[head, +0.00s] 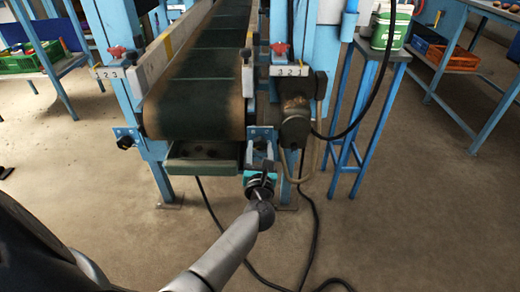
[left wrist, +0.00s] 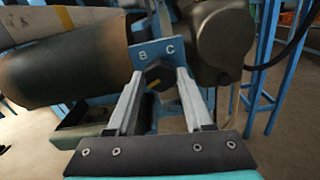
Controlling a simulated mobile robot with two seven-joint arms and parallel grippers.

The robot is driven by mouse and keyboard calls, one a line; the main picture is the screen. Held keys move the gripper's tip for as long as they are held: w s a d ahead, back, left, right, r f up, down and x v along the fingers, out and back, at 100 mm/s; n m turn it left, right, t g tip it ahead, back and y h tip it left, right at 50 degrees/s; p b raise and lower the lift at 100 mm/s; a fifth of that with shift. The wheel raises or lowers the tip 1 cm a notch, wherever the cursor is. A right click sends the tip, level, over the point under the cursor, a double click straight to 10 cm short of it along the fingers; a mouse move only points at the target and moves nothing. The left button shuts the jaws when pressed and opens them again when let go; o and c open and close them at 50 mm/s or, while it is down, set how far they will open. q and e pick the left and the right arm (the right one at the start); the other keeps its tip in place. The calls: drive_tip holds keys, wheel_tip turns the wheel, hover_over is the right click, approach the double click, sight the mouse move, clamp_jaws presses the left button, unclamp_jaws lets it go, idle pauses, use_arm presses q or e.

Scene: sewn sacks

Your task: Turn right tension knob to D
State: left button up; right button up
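The right tension knob (left wrist: 159,74) is black with a yellow mark and sits on a blue plate (left wrist: 144,52) at the belt's end. The letters B and C show above it. The yellow mark points to the lower left, away from B and C. No D is visible. My left gripper (left wrist: 160,76) has one finger on each side of the knob. I cannot tell whether the fingers touch it. In the head view my left gripper (head: 262,160) reaches up to the right bracket and hides most of this knob. My right gripper is out of view.
A conveyor with a dark belt (head: 200,95) runs away from me. The other tension knob (head: 125,142) is on its left leg. A motor housing (head: 295,120) stands right of my gripper, with a bent bar below. Black cables (head: 315,225) lie on the floor.

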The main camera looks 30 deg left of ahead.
use_arm(q)
clamp_jaws()
